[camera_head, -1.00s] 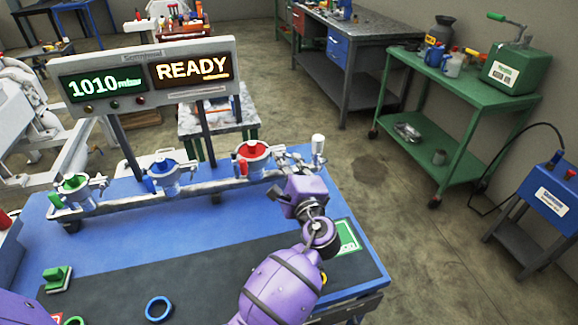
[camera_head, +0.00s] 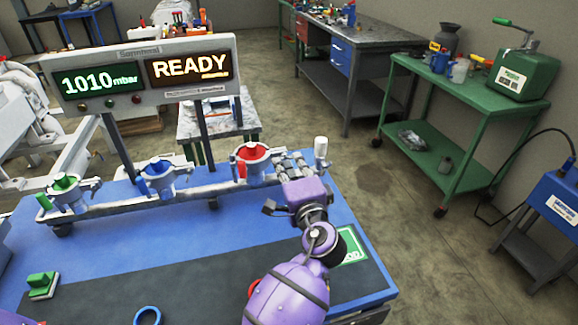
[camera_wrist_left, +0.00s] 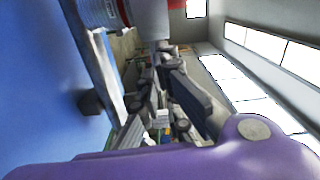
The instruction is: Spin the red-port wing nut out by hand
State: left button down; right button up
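The red port (camera_head: 252,155) is a metal clamp ring with a red insert, at the right end of the rail on the blue bench. My left gripper (camera_head: 288,163) is just to its right, with its grey fingers by the clamp's side. The fingers cover the spot where the red port's wing nut sits, so I cannot make the nut out. In the left wrist view the fingers (camera_wrist_left: 158,85) are apart with a gap between them, close under the red-marked port (camera_wrist_left: 122,12). I cannot tell whether they touch the nut. My right gripper is out of view.
The blue port (camera_head: 158,172) and green port (camera_head: 65,188) stand further left on the rail. A white cylinder (camera_head: 320,150) stands right of my gripper. The display (camera_head: 140,75) reads 1010 mbar and READY. A blue ring (camera_head: 147,315) and green block (camera_head: 42,283) lie in front.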

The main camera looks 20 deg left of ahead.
pick_arm(q)
jog(key=shift+r, duration=0.1)
jog(key=c, duration=2)
grip_release()
jog(key=v, duration=1.2)
